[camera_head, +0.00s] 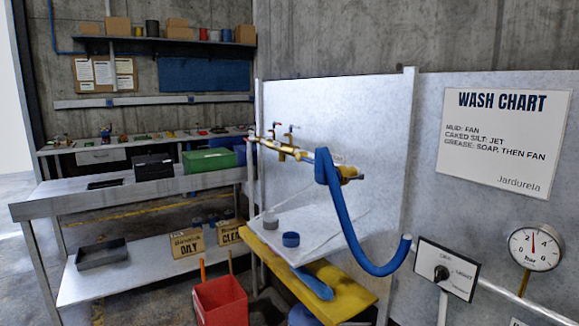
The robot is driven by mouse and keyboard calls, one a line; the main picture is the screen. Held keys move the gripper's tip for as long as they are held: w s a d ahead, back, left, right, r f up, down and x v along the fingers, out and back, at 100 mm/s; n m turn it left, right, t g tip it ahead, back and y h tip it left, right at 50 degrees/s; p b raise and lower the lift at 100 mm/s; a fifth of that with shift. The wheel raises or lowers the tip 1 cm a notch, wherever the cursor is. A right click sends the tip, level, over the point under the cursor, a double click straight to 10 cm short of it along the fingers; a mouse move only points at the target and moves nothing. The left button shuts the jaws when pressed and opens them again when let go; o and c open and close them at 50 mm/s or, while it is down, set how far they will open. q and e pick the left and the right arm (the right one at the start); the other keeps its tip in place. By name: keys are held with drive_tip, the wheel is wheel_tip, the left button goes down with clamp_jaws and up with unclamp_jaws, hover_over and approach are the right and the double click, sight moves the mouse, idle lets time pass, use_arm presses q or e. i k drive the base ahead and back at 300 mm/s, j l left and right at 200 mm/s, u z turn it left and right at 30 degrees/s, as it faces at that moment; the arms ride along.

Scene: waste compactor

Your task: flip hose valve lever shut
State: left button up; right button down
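A brass pipe manifold (291,152) runs along the grey metal panel at the middle of the view. Two small tap levers stand up from it, one at the left (275,130) and one at the right (292,130). They are too small to tell whether they are set open or shut. A thick blue hose (346,225) hangs in a curve from the right end of the manifold, and its lower end turns up near the right. The hose hides part of the brass fitting behind it. Neither of my grippers shows in this view.
A steel table (110,197) stands at the left.

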sight(306, 160)
drive_tip(key=i+j, duration=0.6)
drive_tip(key=j, duration=0.2)
drive_tip(key=i+j+z, duration=0.1)
drive_tip(key=i+j, duration=0.45)
drive_tip(key=j, duration=0.25)
drive_tip(key=i+j, duration=0.3)
drive_tip(key=i+j+z, duration=0.1)
drive_tip(key=i+j, duration=0.15)
drive_tip(key=j, duration=0.3)
drive_tip(key=i+j, duration=0.3)
drive_tip(key=j+z, duration=0.05)
drive_tip(key=j, duration=0.05)
